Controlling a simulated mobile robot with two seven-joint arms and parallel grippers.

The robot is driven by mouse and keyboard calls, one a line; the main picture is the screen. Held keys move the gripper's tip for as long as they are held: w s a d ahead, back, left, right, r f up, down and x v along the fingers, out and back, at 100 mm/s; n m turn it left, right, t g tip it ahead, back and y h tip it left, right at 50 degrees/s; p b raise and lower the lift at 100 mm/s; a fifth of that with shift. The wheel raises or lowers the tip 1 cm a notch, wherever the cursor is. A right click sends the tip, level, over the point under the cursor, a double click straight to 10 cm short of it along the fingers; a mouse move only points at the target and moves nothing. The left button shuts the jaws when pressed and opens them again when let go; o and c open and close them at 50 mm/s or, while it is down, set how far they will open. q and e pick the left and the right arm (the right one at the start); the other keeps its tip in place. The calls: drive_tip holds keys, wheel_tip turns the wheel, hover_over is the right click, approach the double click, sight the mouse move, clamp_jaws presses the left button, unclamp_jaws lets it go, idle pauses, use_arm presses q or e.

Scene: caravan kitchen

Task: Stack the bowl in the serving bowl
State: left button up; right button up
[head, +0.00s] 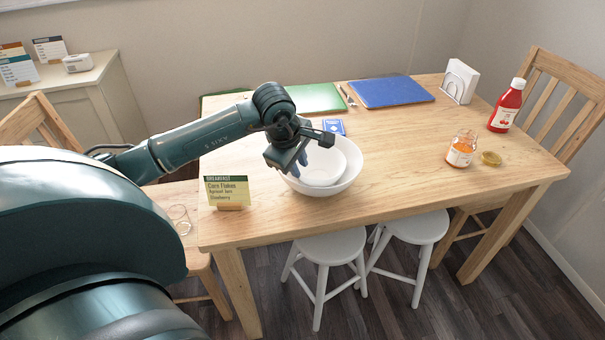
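The large white serving bowl (350,181) stands upright on the wooden table, left of the middle. A smaller white bowl (326,167) sits inside it, with its rim showing around the level of the large rim. My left gripper (289,163) reaches in from the left and points down at the left rims of the two bowls, covering part of them. Its fingers overlap the rims in this view, and I cannot tell whether they are closed on a rim or apart. My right gripper is not in view.
A breakfast sign (227,191) stands left of the bowls. Green (315,98) and blue (391,91) mats lie at the back. The table's middle is clear.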

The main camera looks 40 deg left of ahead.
use_arm(q)
drive_tip(key=v, duration=0.5)
drive_tip(key=s+d+f+n+g+h, duration=0.1)
drive_tip(key=s+d+f+h, duration=0.2)
drive_tip(key=d, duration=0.6)
drive_tip(key=s+d+f+n+g+h, duration=0.1)
drive_tip(key=s+d+h, duration=0.1)
drive_tip(key=d+h, duration=0.5)
drive_tip(key=s+d+r+n+t+h, duration=0.2)
drive_tip(key=d+r+n+t+h, duration=0.15)
drive_tip(key=d+n, duration=0.3)
drive_tip(key=s+d+r+n+t+h, duration=0.25)
drive_tip(key=d+n+h, duration=0.25)
drive_tip(key=n, duration=0.3)
drive_tip(key=w+a+f+n+t+y, duration=0.1)
drive_tip(key=a+f+n+t+y, duration=0.4)
drive_tip(key=n, duration=0.8)
drive_tip(key=f+n+t+y, duration=0.3)
drive_tip(key=n+y, duration=0.3)
drive_tip(key=n, duration=0.6)
drive_tip(key=s+f+n+g+y, duration=0.3)
drive_tip(key=s+f+n+g, duration=0.1)
drive_tip(key=s+f+n, duration=0.3)
wheel_tip(320, 180, down, 3)
drive_tip(key=n, duration=0.2)
drive_tip(key=shift+s+n+g, duration=0.25)
drive_tip(key=shift+n+g, duration=0.05)
drive_tip(key=shift+n, duration=0.05)
